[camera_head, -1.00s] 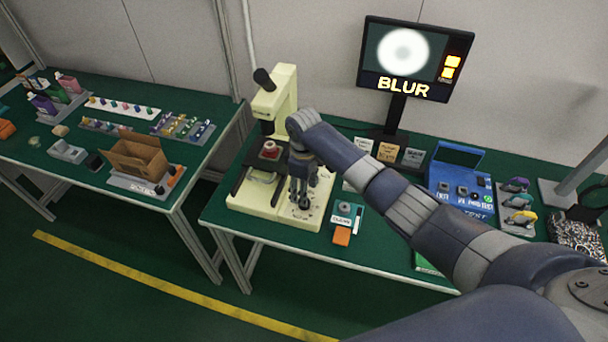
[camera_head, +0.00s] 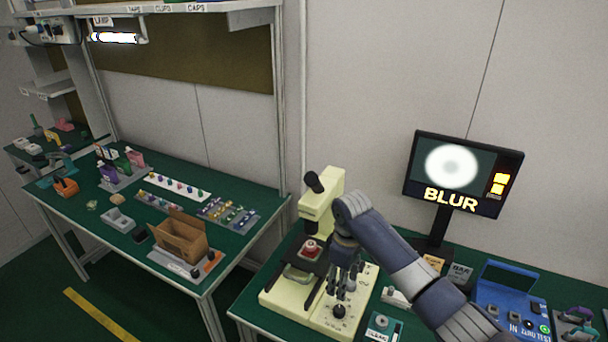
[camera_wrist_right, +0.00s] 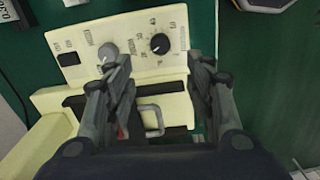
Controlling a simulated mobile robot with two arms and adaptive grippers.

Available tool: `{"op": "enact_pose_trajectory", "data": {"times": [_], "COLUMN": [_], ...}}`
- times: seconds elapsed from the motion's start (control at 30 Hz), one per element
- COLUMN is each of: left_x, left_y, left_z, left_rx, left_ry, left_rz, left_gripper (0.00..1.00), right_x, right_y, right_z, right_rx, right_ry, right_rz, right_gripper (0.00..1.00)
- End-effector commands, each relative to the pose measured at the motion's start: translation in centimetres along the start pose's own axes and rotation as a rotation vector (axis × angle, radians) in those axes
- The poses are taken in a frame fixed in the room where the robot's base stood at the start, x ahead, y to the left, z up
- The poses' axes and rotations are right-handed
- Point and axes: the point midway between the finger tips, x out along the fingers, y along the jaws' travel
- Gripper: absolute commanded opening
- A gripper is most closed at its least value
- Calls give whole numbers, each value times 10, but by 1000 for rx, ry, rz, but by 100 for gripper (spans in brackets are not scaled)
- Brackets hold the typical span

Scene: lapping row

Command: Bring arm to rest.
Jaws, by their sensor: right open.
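My right arm reaches in from the lower right in the head view. Its gripper (camera_head: 345,287) points down over the front base of the cream microscope (camera_head: 322,217), close above a black knob (camera_head: 339,311). In the right wrist view the gripper (camera_wrist_right: 157,75) has its fingers spread with nothing held between them. The microscope's control panel (camera_wrist_right: 128,60) shows beyond the fingers, with a grey knob (camera_wrist_right: 108,50) and a black knob (camera_wrist_right: 160,43). Whether the fingers touch the panel cannot be told. My left gripper is not in view.
A monitor (camera_head: 463,174) reading "BLUR" stands behind the arm. A blue test box (camera_head: 508,300) is on the right, and a labelled pad (camera_head: 382,325) sits beside the microscope base. A second table at left holds an open cardboard box (camera_head: 180,240) and small parts.

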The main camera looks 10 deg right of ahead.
Motion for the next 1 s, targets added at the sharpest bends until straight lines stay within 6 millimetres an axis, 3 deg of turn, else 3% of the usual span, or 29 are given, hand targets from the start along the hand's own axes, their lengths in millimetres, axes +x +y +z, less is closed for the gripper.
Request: {"op": "enact_pose_trajectory", "data": {"times": [0.17,0.47,0.7,1.0], "left_x": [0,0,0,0], "left_y": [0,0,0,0], "left_z": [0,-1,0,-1], "left_rx": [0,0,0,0], "left_ry": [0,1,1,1], "left_rz": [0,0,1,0], "left_gripper": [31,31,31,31], "right_x": [19,69,80,62], "right_y": [-23,-112,-169,-209], "right_z": [2,31,80,157], "right_rx": [2,103,272,511], "right_ry": [20,135,219,274], "right_rz": [-10,-25,-14,47], "right_gripper": [49,49,49,49]}}
